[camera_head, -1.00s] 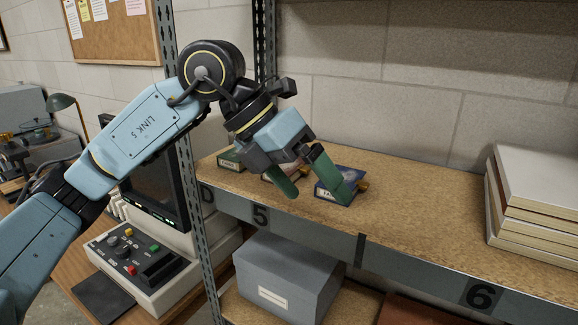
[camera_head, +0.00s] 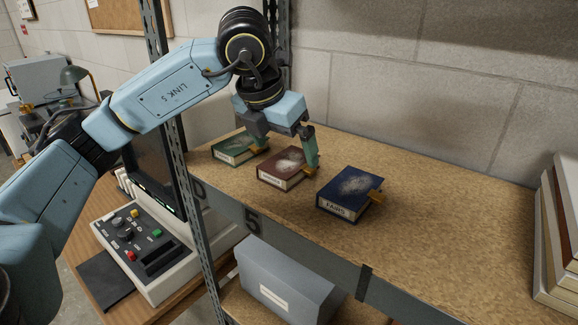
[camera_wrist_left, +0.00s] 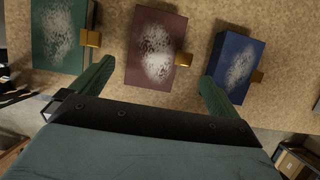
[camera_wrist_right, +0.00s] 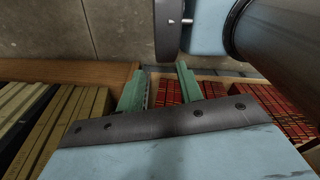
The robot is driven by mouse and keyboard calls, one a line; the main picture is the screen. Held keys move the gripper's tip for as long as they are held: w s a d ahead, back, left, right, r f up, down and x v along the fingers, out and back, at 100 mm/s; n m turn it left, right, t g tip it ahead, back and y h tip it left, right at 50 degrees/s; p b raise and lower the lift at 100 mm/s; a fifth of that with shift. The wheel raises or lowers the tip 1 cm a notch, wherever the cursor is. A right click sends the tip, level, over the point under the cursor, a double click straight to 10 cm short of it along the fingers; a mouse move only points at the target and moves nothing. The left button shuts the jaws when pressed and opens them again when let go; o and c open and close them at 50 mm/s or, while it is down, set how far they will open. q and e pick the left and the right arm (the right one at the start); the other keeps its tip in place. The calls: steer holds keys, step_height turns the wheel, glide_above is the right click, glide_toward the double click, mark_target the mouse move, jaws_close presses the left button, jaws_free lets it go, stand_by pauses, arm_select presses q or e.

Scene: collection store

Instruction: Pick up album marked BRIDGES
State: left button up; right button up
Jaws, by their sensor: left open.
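Three albums lie on the shelf: a green one (camera_head: 240,147), a dark red one (camera_head: 286,168) and a blue one (camera_head: 350,190), each with a brass clasp. The blue spine label reads FAIRS; the labels on the other two are too small to read surely. My left gripper (camera_head: 287,148) is open and empty above the red album. In the left wrist view, the red album (camera_wrist_left: 155,48) lies between the spread fingers, with the green one (camera_wrist_left: 62,36) and the blue one (camera_wrist_left: 236,65) either side. My right gripper (camera_wrist_right: 160,78) shows apart fingers with nothing between them.
A stack of volumes (camera_head: 560,240) stands at the shelf's right end. A grey box (camera_head: 290,280) is on the shelf below. A metal upright (camera_head: 185,160) is close beside my left arm.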

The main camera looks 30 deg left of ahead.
mark_target(291, 164)
arm_select(q)
steer(key=shift+p+x, duration=0.35)
steer(key=shift+x, duration=0.45)
steer(key=x, duration=0.2)
steer(key=shift+w+f+p, duration=0.2)
steer(key=shift+f+p, duration=0.1)
steer(key=shift+w+f, duration=0.1)
steer(key=shift+f, duration=0.4)
steer(key=c, duration=0.9)
steer(key=shift+w, duration=0.1)
arm_select(e)
steer(key=shift+w+r, duration=0.7)
steer(key=shift+w, duration=0.15)
